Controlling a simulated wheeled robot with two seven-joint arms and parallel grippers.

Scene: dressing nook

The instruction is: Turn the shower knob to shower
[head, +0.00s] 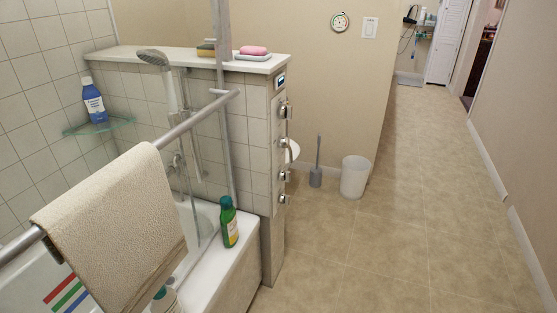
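A vertical metal control panel (279,150) is fixed to the end face of the tiled half wall by the bathtub. It carries several knobs or handles in a column: a top one (284,111), one below it (285,143) and lower ones (283,175). I see them nearly edge-on, so their markings and settings cannot be read. I cannot tell which one is the shower knob. A hand shower (154,58) stands upright at the tub's tiled wall. Neither of my grippers is in view.
A metal rail (200,113) with a beige towel (112,225) crosses the left foreground, over the bathtub (240,262). A green bottle (229,222) stands on the tub rim. A white bin (354,177) and toilet brush (316,172) stand beyond the panel. The tiled floor at right is clear.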

